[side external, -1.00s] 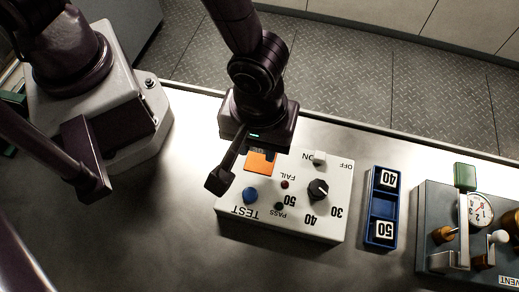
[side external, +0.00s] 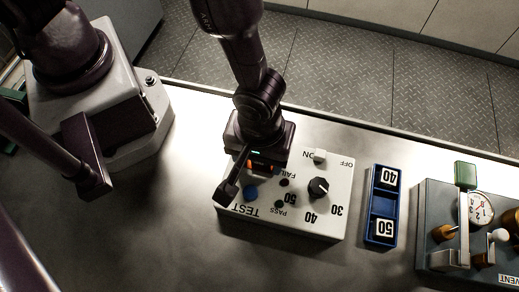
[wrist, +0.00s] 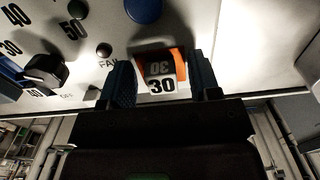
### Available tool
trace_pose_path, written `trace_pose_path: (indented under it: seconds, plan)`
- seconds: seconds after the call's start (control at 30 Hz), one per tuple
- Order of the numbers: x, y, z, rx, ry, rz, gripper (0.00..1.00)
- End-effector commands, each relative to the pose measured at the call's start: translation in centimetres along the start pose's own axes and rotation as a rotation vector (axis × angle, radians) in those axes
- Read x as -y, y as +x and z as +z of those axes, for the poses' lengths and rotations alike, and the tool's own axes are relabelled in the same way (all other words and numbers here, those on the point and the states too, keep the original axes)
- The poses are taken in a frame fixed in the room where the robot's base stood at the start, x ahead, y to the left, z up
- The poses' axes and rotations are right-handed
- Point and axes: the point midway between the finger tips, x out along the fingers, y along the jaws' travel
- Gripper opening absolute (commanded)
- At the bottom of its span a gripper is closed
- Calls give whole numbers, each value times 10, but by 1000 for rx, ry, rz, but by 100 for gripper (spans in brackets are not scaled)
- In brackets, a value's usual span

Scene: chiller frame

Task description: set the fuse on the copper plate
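The fuse is a small block with white labels reading 30 (wrist: 161,85), centred between my fingertips in the wrist view. Behind and beside it shows the orange copper plate (wrist: 181,62) on top of the white tester box; the plate also shows partly under my gripper in the side view (side external: 274,167). My gripper (wrist: 163,82) is low over the plate with one finger on each side of the fuse. Strips of orange and dark show between the label and the fingers, so the fingers look open around it. My gripper hides the fuse in the side view.
The white tester box (side external: 325,217) carries a blue button (side external: 251,193), a black knob (side external: 318,187) and a white switch (side external: 320,155). A blue tray (side external: 382,207) holds fuses marked 40 and 50. A grey unit (side external: 440,200) with gauge and levers stands at right.

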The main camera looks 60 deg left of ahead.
Motion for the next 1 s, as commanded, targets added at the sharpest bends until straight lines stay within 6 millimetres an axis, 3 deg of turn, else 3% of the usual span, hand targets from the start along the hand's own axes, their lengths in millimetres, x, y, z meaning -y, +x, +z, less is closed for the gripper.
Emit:
trace_pose_path:
  seconds: [0.33,0.8,1.0]
  plan:
    - [-1,-11,0,0,0,3,57]
    - [-1,-103,0,1,-1,6,57]
    - [0,-121,0,0,-1,2,57]
